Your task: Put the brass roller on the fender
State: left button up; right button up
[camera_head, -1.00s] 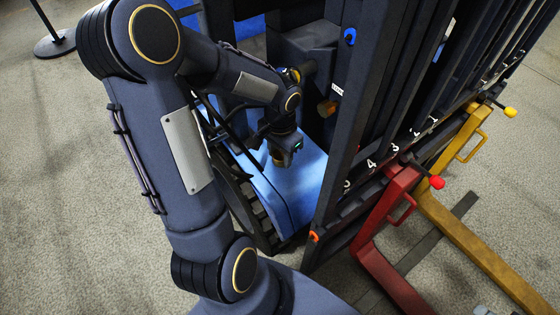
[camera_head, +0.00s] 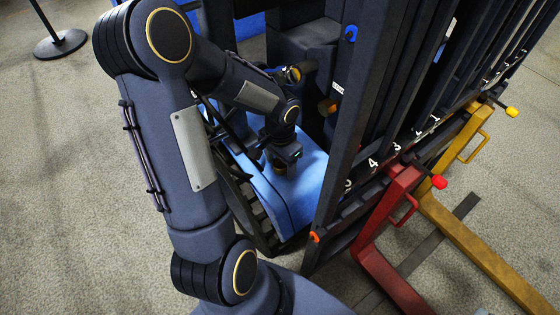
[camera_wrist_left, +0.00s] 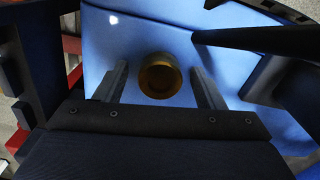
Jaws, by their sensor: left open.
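The brass roller (camera_wrist_left: 160,76) shows end-on in the left wrist view, between my left gripper's two fingers, with a gap on each side. It appears to stand on the glossy blue fender (camera_wrist_left: 105,32), though exact contact is hard to judge. In the head view the fender (camera_head: 312,178) is a curved blue panel over a dark wheel. My left gripper (camera_head: 281,167) points down at the fender and is open around the roller. Its fingertips and most of the roller are small and dark there. My right gripper is out of view.
A dark upright mast (camera_head: 345,140) stands close to the right of the gripper. A red fork (camera_head: 385,245) and a yellow fork (camera_head: 470,240) extend at the right. A black post base (camera_head: 60,44) stands far left. Open carpet lies on the left.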

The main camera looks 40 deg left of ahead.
aim_at(280, 163)
pick_arm(q)
jog(key=shift+r, duration=0.3)
notch_tip(280, 163, up, 11)
jog(key=p, duration=0.3)
jog(key=s+d+r+n+t+h, duration=0.1)
jog(key=s+d+r+t+h, duration=0.1)
jog(key=s+d+r, duration=0.2)
jog(key=s+d+r+n+t+h, duration=0.1)
jog(key=s+d+r+n+t, duration=0.1)
jog(key=s+d, duration=0.4)
jog(key=s+r+t, duration=0.1)
jog(key=s, duration=0.2)
jog(key=shift+s+r+t+h, duration=0.3)
jog(key=shift+r+h, duration=0.05)
jog(key=shift+h, duration=0.05)
jog(key=shift+d+r+p, duration=0.1)
jog(key=shift+p, duration=0.25)
